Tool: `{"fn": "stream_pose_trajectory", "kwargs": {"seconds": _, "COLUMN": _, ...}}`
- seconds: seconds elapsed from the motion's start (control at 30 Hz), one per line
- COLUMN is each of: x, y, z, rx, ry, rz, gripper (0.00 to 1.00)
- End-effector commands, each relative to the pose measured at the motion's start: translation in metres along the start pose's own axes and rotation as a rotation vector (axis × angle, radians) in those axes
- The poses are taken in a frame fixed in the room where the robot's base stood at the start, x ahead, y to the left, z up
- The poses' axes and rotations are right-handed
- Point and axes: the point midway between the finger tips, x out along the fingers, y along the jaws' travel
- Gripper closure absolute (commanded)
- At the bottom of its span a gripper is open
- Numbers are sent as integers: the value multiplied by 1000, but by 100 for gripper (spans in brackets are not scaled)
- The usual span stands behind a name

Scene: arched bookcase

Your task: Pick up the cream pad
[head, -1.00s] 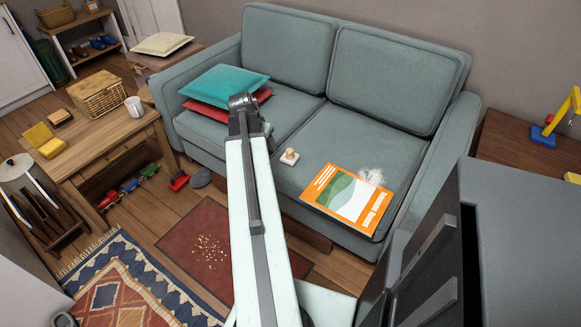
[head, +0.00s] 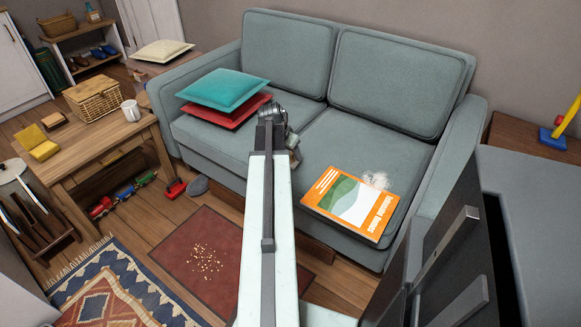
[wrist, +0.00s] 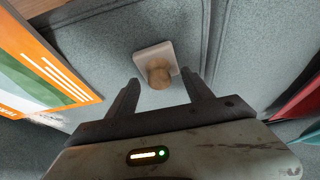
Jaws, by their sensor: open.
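The cream pad (wrist: 146,53), a small flat square with a round wooden knob (wrist: 158,74) on top, lies on the grey sofa seat. In the wrist view my gripper (wrist: 160,80) is open, with its two fingers apart on either side of the knob's near side. Nothing is held between them. I cannot tell whether the fingertips touch the pad or are above it. In the head view my arm's end covers most of the pad.
An orange book (head: 350,204) lies on the sofa seat to the right, with a pale powdery patch (head: 376,180) beside it. Teal (head: 224,89) and red (head: 222,117) cushions are stacked at the seat's left. A wooden table (head: 105,140) stands left of the sofa.

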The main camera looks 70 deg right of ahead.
Motion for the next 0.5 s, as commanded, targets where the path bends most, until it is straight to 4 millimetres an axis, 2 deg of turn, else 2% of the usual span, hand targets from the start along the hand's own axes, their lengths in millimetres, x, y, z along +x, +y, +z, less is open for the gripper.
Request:
{"fn": "stream_pose_trajectory", "kwargs": {"seconds": 0.03, "x": 14, "y": 0, "z": 2, "rx": 0, "ry": 0, "rz": 0, "gripper": 40}}
{"fn": "stream_pose_trajectory", "kwargs": {"seconds": 0.27, "x": 12, "y": 0, "z": 0, "rx": 0, "ry": 0, "rz": 0, "gripper": 40}}
{"fn": "stream_pose_trajectory", "kwargs": {"seconds": 0.43, "x": 12, "y": 1, "z": -1, "rx": 1, "ry": 0, "rz": 1, "gripper": 84}}
{"fn": "stream_pose_trajectory", "kwargs": {"seconds": 0.5, "x": 12, "y": 1, "z": -1, "rx": 1, "ry": 0, "rz": 1, "gripper": 85}}
